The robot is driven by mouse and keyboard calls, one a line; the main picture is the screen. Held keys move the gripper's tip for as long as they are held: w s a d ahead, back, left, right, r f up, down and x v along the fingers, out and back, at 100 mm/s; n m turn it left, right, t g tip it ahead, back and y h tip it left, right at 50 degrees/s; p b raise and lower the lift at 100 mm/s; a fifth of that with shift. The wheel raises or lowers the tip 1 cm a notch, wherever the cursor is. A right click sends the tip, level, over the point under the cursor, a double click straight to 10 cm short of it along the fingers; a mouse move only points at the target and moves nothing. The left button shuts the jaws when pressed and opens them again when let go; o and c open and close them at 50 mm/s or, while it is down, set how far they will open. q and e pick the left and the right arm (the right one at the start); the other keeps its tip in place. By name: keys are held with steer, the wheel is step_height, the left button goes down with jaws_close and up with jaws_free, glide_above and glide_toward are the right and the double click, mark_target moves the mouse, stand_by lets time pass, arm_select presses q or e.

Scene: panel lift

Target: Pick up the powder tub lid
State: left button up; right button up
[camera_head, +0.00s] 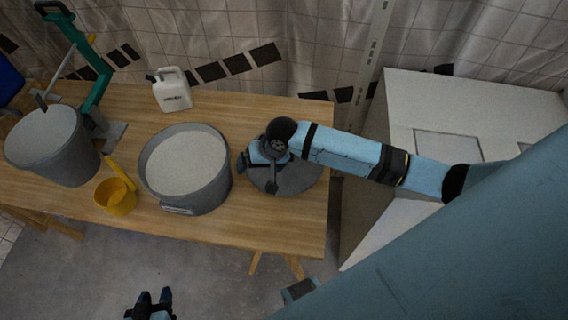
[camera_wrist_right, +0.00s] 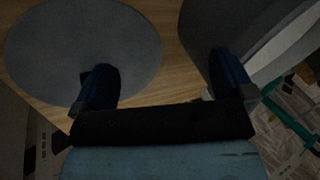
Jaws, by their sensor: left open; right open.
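The powder tub lid (camera_head: 303,180) is a flat grey disc near the right end of the wooden table, partly hidden under my right arm. In the right wrist view the lid (camera_wrist_right: 60,45) fills the upper left. My right gripper (camera_head: 257,175) is open and empty over the lid's left side, near the tub. In the wrist view its fingers (camera_wrist_right: 163,75) are apart, one in front of the lid and one in front of the tub. The height above the lid is unclear. The grey powder tub (camera_head: 205,198) holds white powder. My left gripper (camera_head: 150,300) is open and empty below the table's front edge.
A yellow scoop cup (camera_head: 115,198) stands left of the tub. A grey bucket (camera_head: 55,150) with a green stand (camera_head: 97,95) is further left. A white jug (camera_head: 172,92) stands at the back. A white box-like unit (camera_head: 450,110) is right of the table (camera_head: 270,105).

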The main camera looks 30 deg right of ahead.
steer(key=w+d+r+m+g+h+b, duration=0.35)
steer(key=w+d+m, duration=0.2)
steer(key=d, duration=0.45)
steer(key=shift+n+t, duration=0.35)
steer(key=shift+n, duration=0.1)
steer(key=f, duration=0.8)
steer(key=shift+w+d+f, duration=0.15)
steer(key=shift+d, duration=0.05)
steer(key=shift+w+d+f+b, duration=0.15)
steer(key=shift+f+b, duration=0.25)
steer(key=shift+f, duration=2.25)
steer(key=c, duration=1)
steer(key=shift+r, duration=0.1)
